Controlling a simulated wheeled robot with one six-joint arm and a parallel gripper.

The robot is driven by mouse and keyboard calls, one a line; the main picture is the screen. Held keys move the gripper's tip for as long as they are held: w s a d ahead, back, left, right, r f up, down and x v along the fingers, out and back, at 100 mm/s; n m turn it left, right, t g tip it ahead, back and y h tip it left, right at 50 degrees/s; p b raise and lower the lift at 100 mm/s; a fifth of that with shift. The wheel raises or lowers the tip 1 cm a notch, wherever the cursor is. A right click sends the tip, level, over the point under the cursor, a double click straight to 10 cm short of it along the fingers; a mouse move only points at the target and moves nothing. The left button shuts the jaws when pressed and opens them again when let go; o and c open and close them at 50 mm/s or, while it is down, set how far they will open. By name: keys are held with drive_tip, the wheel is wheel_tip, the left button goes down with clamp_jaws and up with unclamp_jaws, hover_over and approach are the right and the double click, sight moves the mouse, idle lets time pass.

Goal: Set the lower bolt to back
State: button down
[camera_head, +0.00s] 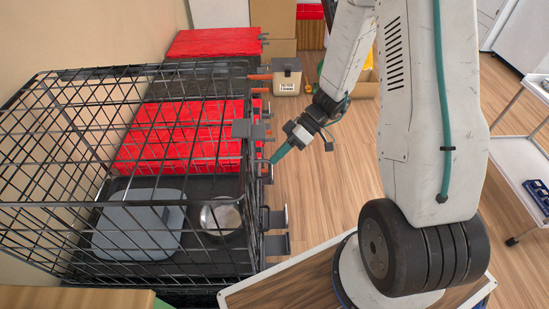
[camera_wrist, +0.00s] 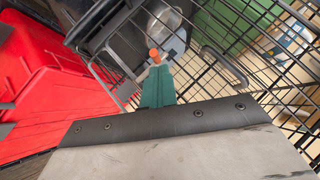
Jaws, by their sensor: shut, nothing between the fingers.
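The wire crate (camera_head: 130,75) stands at the left, and its door side faces my gripper. Grey metal plates stick out along that side, one higher up (camera_head: 250,129) and others nearer the camera (camera_head: 276,218). I cannot tell for sure which fitting is the lower bolt or how it is set. My gripper (camera_head: 279,154) is shut and empty, its teal fingers pointing down-left close beside the crate's side. In the wrist view the teal fingers (camera_wrist: 157,88) end at a small orange piece (camera_wrist: 154,57) by the wires; contact cannot be told.
Inside the crate are a grey-blue bin (camera_head: 125,222) and a metal bowl (camera_head: 221,216). Red totes (camera_head: 165,150) show behind the bars, and another red lid (camera_head: 215,42) lies farther back. A labelled box (camera_head: 287,76) stands beyond my gripper. Wooden floor (camera_head: 330,190) is clear right of the crate.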

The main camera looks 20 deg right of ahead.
drive_tip(key=v, duration=0.6)
idle(0.4)
drive_tip(key=s+a+r+m+t+h, duration=0.1)
drive_tip(key=s+r+m+h, duration=0.4)
drive_tip(key=s+r, duration=0.5)
drive_tip(key=s+a+r+m+t+h, duration=0.1)
drive_tip(key=s+r+m+h, duration=0.4)
drive_tip(key=s+r, duration=0.5)
drive_tip(key=shift+r+m+t+h, duration=0.3)
drive_tip(key=shift+r+t+h, duration=0.1)
drive_tip(key=shift+r, duration=1.8)
